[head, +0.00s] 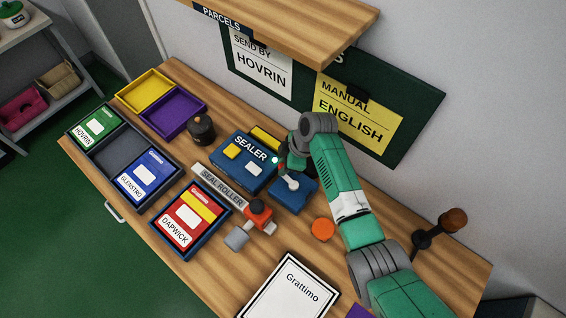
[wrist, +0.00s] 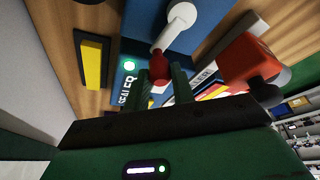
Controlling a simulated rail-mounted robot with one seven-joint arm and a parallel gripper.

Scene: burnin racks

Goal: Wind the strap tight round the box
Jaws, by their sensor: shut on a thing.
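The blue sealer (head: 243,162) lies on the bench with a yellow pad, a white pad and a small green light on it. Beside it is a blue block (head: 297,199) bearing a white crank arm (head: 292,184). In the wrist view, the white crank arm (wrist: 175,28) ends in a red knob (wrist: 157,70). My gripper (wrist: 162,76) is shut on the red knob; in the head view my gripper (head: 284,166) is partly hidden by my wrist. I cannot make out a strap or a separate box being wound.
A red seal roller (head: 258,211) and an orange disc (head: 322,229) lie nearby. A black pot (head: 201,129), a grey tray (head: 124,150) and a red Dapwick packet (head: 190,219) are left. A lever (head: 437,228) stands right. A wooden shelf (head: 300,30) overhangs.

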